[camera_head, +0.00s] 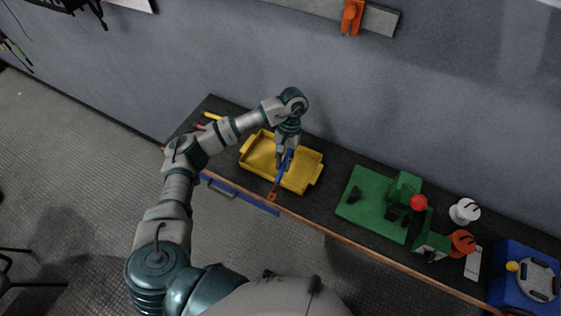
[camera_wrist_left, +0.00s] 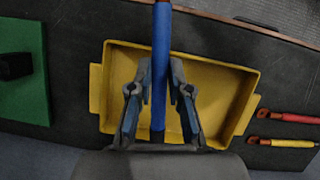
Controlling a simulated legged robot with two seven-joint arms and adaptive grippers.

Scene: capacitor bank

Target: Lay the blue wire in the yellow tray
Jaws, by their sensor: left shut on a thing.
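The yellow tray (camera_head: 309,182) lies on the dark bench. It also shows in the left wrist view (camera_wrist_left: 222,100). My left gripper (camera_head: 282,161) is over the tray and shut on the blue wire (camera_head: 286,163). In the left wrist view the blue wire (camera_wrist_left: 161,62) runs between the two fingers of the gripper (camera_wrist_left: 160,92), across the tray and past its rim. In the head view one copper-coloured end of the wire reaches the bench's front edge. I cannot tell whether the wire touches the tray. My right gripper is not in view.
A green board (camera_head: 368,199) with green and black parts stands right of the tray. A red wire (camera_wrist_left: 290,117) and a yellow wire (camera_wrist_left: 288,142) lie beside the tray's other side. White and orange spools (camera_head: 464,211) and a blue container (camera_head: 520,270) are farther right. A wall (camera_head: 400,110) stands behind the bench.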

